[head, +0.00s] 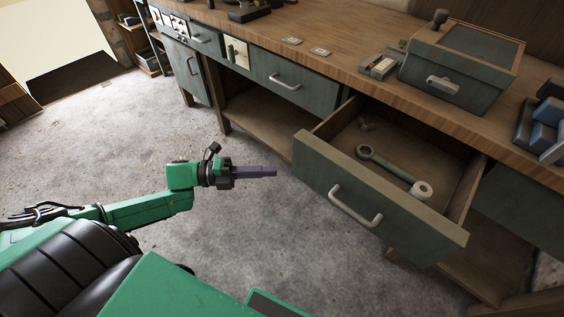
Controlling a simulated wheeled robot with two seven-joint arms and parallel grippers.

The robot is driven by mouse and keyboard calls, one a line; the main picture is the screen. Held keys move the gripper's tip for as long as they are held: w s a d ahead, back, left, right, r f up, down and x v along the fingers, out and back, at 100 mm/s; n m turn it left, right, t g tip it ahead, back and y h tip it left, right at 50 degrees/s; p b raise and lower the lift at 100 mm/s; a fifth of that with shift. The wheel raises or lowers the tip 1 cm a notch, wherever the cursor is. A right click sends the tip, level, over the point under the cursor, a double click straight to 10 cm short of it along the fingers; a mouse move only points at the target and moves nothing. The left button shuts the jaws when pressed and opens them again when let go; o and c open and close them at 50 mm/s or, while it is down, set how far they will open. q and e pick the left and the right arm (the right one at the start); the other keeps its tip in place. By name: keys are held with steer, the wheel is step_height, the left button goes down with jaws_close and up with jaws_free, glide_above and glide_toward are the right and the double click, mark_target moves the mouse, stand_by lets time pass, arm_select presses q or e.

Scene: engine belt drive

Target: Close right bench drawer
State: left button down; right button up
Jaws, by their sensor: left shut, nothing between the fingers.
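The right bench drawer (375,198) is pulled well out of the workbench. Its green front has a pale bar handle (355,206). Inside lie a green wrench-like tool (385,165), a pale roll or ring (421,190) and a small metal piece at the back. My left gripper (274,171) reaches in from the left over the floor, to the left of the drawer front and apart from it. Its purple fingers are shut with nothing between them. My right gripper is not in view.
The wooden bench top (330,65) runs across the back, with a green metal box (460,65) and a small device (380,66) on it. Another bench drawer (287,78) to the left is shut. The concrete floor (120,135) at left is clear.

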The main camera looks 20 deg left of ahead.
arm_select(q)
steer(key=w+d, duration=0.1)
steer(key=w+d+b, duration=0.1)
steer(key=w, duration=0.1)
steer(key=shift+w+d, duration=0.2)
steer(key=shift+w, duration=0.05)
steer(key=shift+w+d, duration=0.1)
steer(key=shift+w, duration=0.4)
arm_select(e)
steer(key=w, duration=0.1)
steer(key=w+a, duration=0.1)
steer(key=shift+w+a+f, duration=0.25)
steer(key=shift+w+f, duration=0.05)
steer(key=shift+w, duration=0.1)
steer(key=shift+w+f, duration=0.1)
